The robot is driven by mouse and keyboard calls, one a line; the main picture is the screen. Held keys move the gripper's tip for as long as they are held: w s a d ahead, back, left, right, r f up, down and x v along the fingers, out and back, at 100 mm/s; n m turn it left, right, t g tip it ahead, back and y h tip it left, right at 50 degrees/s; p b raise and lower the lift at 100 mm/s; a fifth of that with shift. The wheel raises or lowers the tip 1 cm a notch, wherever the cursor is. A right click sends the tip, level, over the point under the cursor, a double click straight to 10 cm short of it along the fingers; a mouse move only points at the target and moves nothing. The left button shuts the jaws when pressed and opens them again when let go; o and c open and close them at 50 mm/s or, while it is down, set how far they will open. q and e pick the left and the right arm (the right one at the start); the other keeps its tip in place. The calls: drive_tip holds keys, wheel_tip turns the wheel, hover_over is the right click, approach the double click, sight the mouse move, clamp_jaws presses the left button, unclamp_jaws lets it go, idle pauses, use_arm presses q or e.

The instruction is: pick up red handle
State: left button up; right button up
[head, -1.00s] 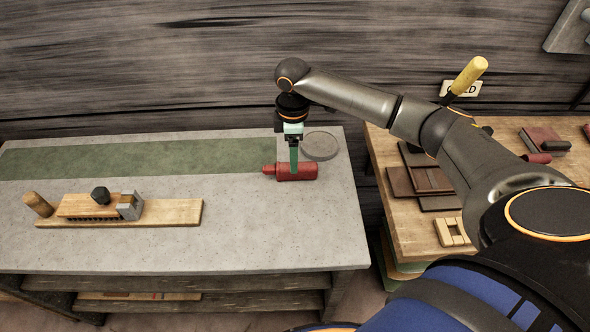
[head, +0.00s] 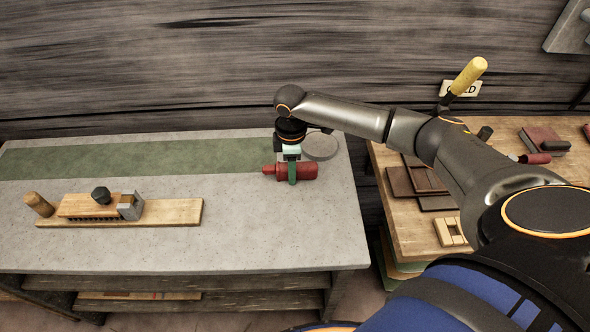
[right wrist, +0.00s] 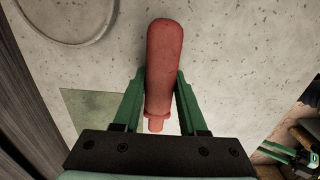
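The red handle (head: 307,171) lies on its side on the grey bench top near the bench's right end. Its narrow end points left in the head view. My right gripper (head: 292,180) is down over it, with its green fingers across its middle. In the right wrist view the handle (right wrist: 164,65) lies between the two fingers, which sit against its sides with no clear gap. The handle still rests at bench level.
A round grey disc (head: 320,146) lies just behind the handle. A wooden board (head: 175,212) with a brush-like block is at the left of the bench. A green strip (head: 120,160) runs along the back. A second table (head: 405,222) with several items stands at right.

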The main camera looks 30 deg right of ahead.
clamp_jaws()
drive_tip(key=shift+r, duration=0.15)
drive_tip(key=shift+r, duration=0.25)
wheel_tip(320, 180, up, 2)
drive_tip(key=shift+w+r, duration=0.1)
drive_tip(key=shift+r, duration=0.05)
drive_tip(key=s+a+r+m, duration=0.9)
drive_tip(key=s+r+m, duration=0.2)
drive_tip(key=r, duration=0.2)
drive_tip(key=shift+a+m+p, duration=0.2)
drive_tip(key=shift+m+p, duration=0.1)
idle(0.4)
